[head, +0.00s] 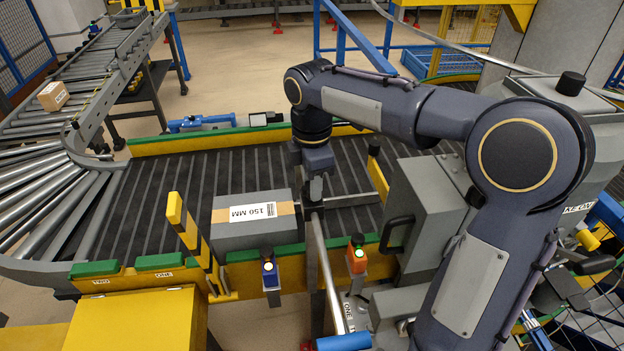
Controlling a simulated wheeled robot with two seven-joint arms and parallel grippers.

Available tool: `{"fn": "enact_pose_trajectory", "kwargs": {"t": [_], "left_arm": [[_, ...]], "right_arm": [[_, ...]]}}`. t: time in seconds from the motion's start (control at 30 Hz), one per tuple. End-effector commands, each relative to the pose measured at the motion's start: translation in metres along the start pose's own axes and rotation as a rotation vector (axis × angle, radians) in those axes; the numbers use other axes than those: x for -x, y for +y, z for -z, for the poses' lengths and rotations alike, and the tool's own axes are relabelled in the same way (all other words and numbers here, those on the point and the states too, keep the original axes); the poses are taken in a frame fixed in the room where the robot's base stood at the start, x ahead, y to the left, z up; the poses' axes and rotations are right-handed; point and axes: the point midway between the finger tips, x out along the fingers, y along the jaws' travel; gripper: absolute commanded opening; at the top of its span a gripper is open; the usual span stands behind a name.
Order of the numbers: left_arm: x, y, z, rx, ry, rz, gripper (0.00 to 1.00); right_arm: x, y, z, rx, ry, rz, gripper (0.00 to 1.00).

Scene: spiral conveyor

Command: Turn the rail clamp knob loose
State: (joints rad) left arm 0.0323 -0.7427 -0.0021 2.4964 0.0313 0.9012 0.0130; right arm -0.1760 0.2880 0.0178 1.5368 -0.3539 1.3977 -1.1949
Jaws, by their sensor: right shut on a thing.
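My right gripper (315,188) points straight down over the belt, beside the right end of the grey box. It is shut at the top of a dark post where grey rail bars (352,200) meet. The rail clamp knob is hidden between or behind its fingers, so its turn cannot be made out. A grey box (243,229) with a tan band and a "150 MM" label stands just left of the gripper. My left gripper is not in view.
The dark slatted belt (170,180) runs behind the box. A yellow-and-black post (186,228) stands left of it. Lit blue (269,272) and orange (356,255) button units sit in front. A grey machine housing (430,215) closes the right side. A carton (53,96) lies on rollers.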

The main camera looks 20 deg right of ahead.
Motion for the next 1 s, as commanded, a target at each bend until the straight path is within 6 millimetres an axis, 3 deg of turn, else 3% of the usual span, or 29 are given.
{"fn": "enact_pose_trajectory", "kwargs": {"t": [0.73, 0.77, 0.9, 1.0], "left_arm": [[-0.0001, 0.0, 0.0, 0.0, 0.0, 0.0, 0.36], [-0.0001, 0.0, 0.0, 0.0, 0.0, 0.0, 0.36], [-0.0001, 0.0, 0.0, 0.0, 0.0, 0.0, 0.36], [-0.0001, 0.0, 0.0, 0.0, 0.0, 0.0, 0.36]], "right_arm": [[-0.0004, -0.0002, 0.0007, 0.085, 0.001, 0.001, 0.11], [-0.0004, -0.0002, 0.0007, 0.085, 0.001, 0.001, 0.37], [-0.0003, -0.0002, 0.0006, 0.085, 0.001, 0.001, 0.55], [-0.0002, -0.0002, 0.0005, 0.084, 0.0, 0.001, 0.55]]}}
